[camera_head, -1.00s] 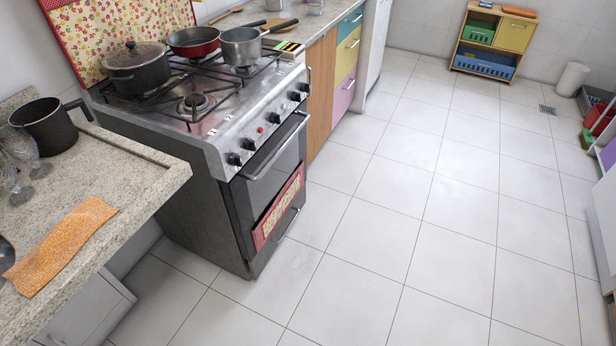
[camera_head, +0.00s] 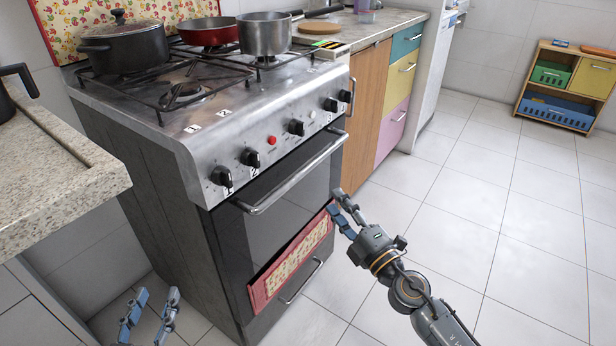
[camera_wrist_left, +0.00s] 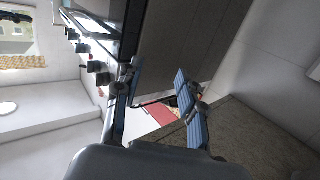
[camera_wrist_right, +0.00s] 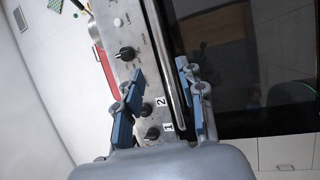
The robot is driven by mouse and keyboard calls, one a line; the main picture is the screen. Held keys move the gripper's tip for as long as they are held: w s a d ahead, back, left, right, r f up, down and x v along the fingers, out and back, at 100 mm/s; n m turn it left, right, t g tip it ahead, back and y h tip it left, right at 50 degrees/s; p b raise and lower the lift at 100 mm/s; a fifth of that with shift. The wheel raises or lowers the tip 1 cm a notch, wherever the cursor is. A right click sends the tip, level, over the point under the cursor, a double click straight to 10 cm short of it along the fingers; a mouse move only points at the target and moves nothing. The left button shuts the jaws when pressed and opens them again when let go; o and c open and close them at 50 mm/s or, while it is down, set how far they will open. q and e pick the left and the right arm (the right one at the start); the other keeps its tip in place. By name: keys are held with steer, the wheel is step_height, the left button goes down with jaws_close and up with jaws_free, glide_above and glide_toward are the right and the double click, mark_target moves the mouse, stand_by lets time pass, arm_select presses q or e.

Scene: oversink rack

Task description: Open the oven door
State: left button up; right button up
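The oven door (camera_head: 275,228) is a dark glass panel on the front of the steel stove, and it is closed. Its silver bar handle (camera_head: 290,175) runs along the door's top edge, below the knobs. My right gripper (camera_head: 341,208) is open and empty in front of the door's right side, apart from the handle. In the right wrist view, the handle (camera_wrist_right: 166,65) appears between the open fingers (camera_wrist_right: 160,105), with the dark door beside it. My left gripper (camera_head: 151,312) is open and empty, low at the stove's left side; its fingers (camera_wrist_left: 152,112) also show in the left wrist view.
A red-bordered patterned cloth (camera_head: 293,262) is on the lower door front. Pots and a pan (camera_head: 208,33) stand on the stove. A granite counter (camera_head: 70,160) is at left, and colored drawers (camera_head: 398,82) are right of the stove.

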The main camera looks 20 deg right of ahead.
steer(key=p, duration=0.1)
glide_toward(308, 166)
steer(key=x, duration=0.3)
steer(key=shift+w+f, duration=0.15)
steer(key=shift+w, duration=0.3)
arm_select(q)
step_height(308, 166, down, 6)
steer(key=s+a+g+y, duration=0.1)
steer(key=s+g, duration=0.1)
steer(key=g, duration=0.1)
steer(key=shift+s+a+g, duration=0.25)
steer(key=shift+g, duration=0.15)
arm_select(e)
steer(key=x, duration=0.6)
steer(key=shift+a+f, duration=0.1)
steer(key=shift+f, duration=0.15)
jaws_close()
